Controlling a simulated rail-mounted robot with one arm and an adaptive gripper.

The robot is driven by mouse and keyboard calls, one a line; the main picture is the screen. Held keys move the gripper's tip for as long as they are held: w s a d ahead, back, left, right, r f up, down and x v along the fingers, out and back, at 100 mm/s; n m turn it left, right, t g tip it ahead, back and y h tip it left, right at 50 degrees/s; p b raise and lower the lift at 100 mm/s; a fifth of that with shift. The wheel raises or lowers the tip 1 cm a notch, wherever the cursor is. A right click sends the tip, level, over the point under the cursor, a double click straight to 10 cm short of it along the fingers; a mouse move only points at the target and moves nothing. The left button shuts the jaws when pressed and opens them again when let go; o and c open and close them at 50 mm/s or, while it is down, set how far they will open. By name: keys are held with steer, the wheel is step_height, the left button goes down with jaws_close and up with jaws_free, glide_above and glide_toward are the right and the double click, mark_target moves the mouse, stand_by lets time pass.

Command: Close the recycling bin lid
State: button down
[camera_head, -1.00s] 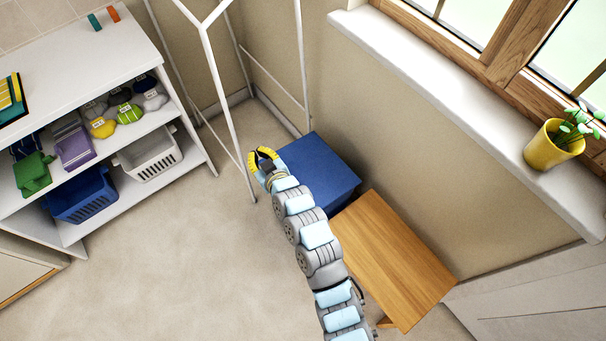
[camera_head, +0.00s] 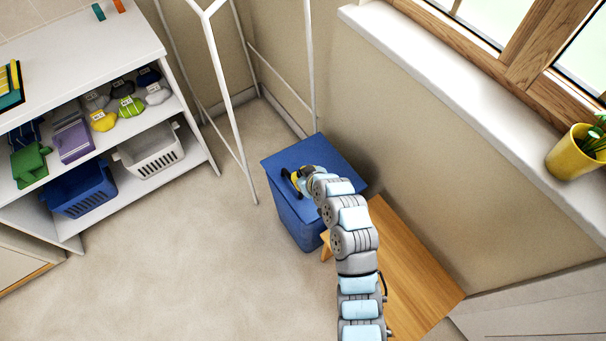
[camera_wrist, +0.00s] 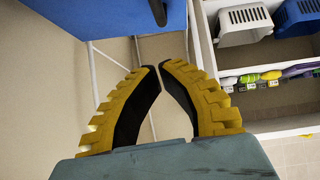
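The blue recycling bin (camera_head: 295,218) stands on the floor against the wall, beside the wooden bench. Its blue lid (camera_head: 316,150) looks to lie flat over the bin's top in the head view, but my arm covers part of it, so I cannot tell whether it is fully down. My gripper (camera_head: 291,184) is over the lid's front-left part; touching is unclear. In the wrist view, a blue surface of the bin (camera_wrist: 100,18) fills the upper left, with a dark handle-like piece at its edge. My gripper's yellow-black fingertips (camera_wrist: 158,67) meet or nearly meet, with nothing between them.
The wooden bench (camera_head: 415,270) stands right of the bin, under my arm. A white metal frame (camera_head: 228,90) rises behind and left of it. White shelves (camera_head: 190,120) with baskets stand at left. A yellow plant pot (camera_head: 575,155) sits on the windowsill. The left floor is clear.

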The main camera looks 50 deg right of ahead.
steer(key=x, duration=0.7)
steer(key=shift+r, duration=0.1)
steer(key=shift+d+f, duration=0.15)
steer(key=shift+f, duration=1.85)
steer(key=shift+f, duration=0.1)
